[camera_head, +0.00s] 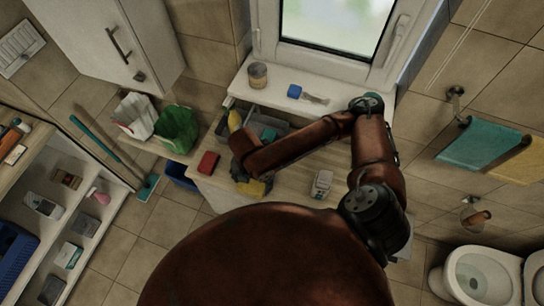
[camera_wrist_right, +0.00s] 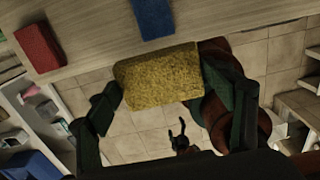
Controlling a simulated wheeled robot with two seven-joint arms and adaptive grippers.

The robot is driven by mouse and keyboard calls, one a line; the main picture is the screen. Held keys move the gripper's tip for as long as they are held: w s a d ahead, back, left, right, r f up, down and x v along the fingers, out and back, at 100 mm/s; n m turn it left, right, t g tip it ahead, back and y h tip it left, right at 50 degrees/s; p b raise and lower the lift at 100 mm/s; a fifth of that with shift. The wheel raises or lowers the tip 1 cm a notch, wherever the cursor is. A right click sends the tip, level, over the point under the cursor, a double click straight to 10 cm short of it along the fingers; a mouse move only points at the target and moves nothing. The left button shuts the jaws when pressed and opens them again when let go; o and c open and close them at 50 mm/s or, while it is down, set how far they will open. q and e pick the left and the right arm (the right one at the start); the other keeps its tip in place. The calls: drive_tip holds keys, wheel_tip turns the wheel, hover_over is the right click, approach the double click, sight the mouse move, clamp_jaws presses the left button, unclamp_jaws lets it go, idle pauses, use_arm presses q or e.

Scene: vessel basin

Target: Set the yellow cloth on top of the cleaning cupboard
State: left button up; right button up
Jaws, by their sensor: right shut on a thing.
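My right gripper (camera_head: 250,182) reaches left over the wooden counter and is shut on the yellow cloth (camera_head: 258,188). In the right wrist view the cloth (camera_wrist_right: 158,75) is a thick, rough yellow block between the dark fingers (camera_wrist_right: 165,103), beside the counter edge. Much of the cloth is hidden by the gripper in the head view. I cannot tell for sure which piece is the cleaning cupboard; a low open-fronted cupboard (camera_head: 90,222) with bottles and boxes stands at the left.
A red block (camera_head: 208,163) lies on the counter (camera_head: 292,180), near a grey tray. A white wall cupboard (camera_head: 105,42) hangs upper left. A green bag (camera_head: 177,128) and blue bin (camera_head: 182,178) are left of the counter. A toilet (camera_head: 480,275) stands lower right.

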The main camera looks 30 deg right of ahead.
drive_tip(key=w+f, duration=0.3)
drive_tip(key=w, duration=0.1)
drive_tip(key=w+a+f, duration=0.1)
drive_tip(key=w+f, duration=0.1)
drive_tip(key=w, duration=0.2)
drive_tip(key=w+f, duration=0.3)
drive_tip(key=w, duration=0.1)
drive_tip(key=shift+w+a+f+p, duration=0.25)
drive_tip(key=shift+w+f+p, duration=0.05)
drive_tip(key=shift+p, duration=0.1)
drive_tip(key=shift+w+f, duration=0.55)
drive_tip(key=shift+f, duration=0.1)
drive_tip(key=shift+a+f, duration=0.1)
drive_tip(key=shift+f, duration=1.45)
drive_tip(key=shift+f, duration=0.1)
drive_tip(key=o, duration=1)
drive_tip(key=shift+o, duration=0.2)
wheel_tip(320, 180, up, 12)
